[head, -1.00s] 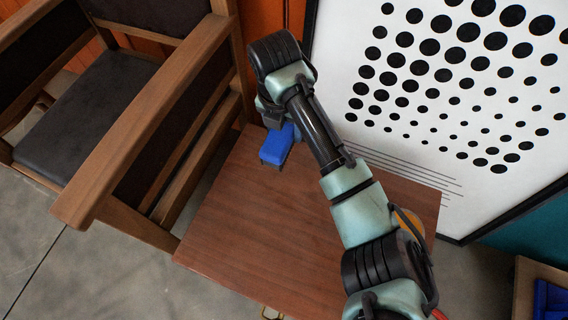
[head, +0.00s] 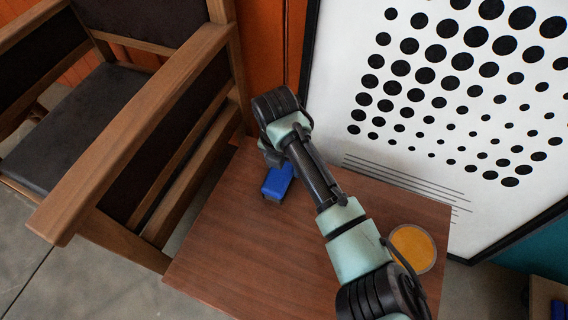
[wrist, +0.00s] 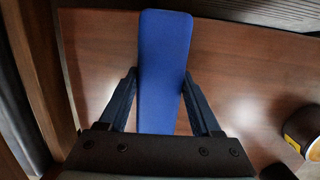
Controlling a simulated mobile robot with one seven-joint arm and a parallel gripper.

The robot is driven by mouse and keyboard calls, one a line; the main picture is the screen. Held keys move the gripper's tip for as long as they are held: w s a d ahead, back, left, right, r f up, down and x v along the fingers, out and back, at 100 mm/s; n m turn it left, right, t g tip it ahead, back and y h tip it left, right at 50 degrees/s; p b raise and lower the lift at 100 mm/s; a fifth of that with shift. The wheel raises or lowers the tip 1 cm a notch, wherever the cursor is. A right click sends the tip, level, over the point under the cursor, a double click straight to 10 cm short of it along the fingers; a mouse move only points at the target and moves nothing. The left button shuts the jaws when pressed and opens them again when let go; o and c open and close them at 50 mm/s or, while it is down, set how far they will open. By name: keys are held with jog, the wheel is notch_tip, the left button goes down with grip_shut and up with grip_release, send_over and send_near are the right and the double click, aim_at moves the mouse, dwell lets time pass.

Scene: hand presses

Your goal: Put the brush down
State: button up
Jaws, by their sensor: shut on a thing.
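The brush (head: 278,182) is a blue block with a dark underside, at the far left part of the brown wooden table (head: 230,240) in the head view. In the wrist view the long blue top of the brush (wrist: 163,50) runs away from my gripper (wrist: 160,76). The gripper's two dark fingers press on its sides, one left and one right. The brush is low over the table; I cannot tell if its underside touches the wood. My wrist hides part of it in the head view.
A round container with an orange-yellow top (head: 412,248) stands at the table's right side. A wooden armchair (head: 140,120) is close on the left. A white dotted board (head: 440,110) leans behind. The table's front left is clear.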

jog(key=o, duration=1.3)
jog(key=shift+f, duration=0.15)
jog(key=r+p, duration=0.1)
jog(key=r, duration=0.3)
jog(key=s+r+p, duration=0.1)
jog(key=r+p, duration=0.1)
jog(key=r, duration=0.2)
jog(key=r+p, duration=0.2)
jog(key=r, duration=0.2)
jog(key=shift+s+a+r, duration=0.15)
jog(key=shift+s+a, duration=0.15)
jog(key=shift+a, duration=0.05)
